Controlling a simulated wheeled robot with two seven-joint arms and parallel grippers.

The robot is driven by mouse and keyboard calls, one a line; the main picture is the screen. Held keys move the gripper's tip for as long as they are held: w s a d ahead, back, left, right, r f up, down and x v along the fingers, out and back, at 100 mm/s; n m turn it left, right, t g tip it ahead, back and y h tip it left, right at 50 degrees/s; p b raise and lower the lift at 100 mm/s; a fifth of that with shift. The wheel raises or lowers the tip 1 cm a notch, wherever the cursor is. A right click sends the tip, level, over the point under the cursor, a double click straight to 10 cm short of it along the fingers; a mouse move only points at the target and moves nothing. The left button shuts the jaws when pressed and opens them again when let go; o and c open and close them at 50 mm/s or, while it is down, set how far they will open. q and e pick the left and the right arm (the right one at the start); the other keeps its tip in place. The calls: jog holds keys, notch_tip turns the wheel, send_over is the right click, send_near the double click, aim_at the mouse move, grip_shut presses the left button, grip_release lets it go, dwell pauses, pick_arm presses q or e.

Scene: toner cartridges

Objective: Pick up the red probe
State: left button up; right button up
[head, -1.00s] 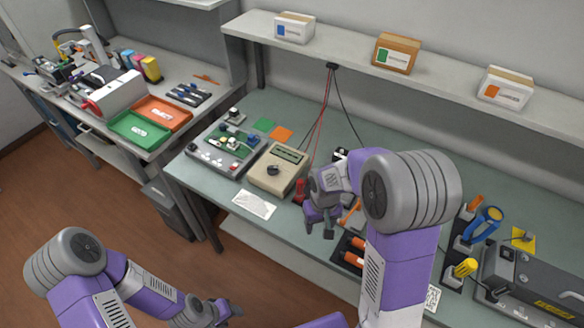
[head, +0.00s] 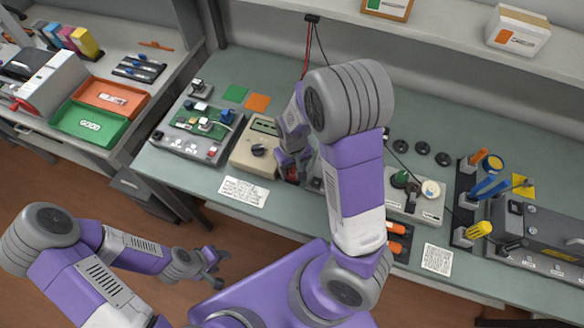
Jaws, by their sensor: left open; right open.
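The red probe (head: 291,176) shows as a small red piece on the green bench top, just right of the beige meter (head: 250,152). Most of it is hidden behind my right gripper (head: 296,164). That gripper is open, with its fingers pointing down over the probe; I cannot tell whether they touch it. My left gripper (head: 214,266) is open and empty, low in front of the bench and well away from the probe.
A test board (head: 196,130) stands left of the meter, with a white paper card (head: 243,192) in front. Red and black leads (head: 307,50) hang from the shelf. A tool holder (head: 463,205) and a grey case (head: 540,235) stand at the right.

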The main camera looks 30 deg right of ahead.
jog(key=shift+f, duration=0.75)
grip_shut()
jog(key=shift+r, duration=0.1)
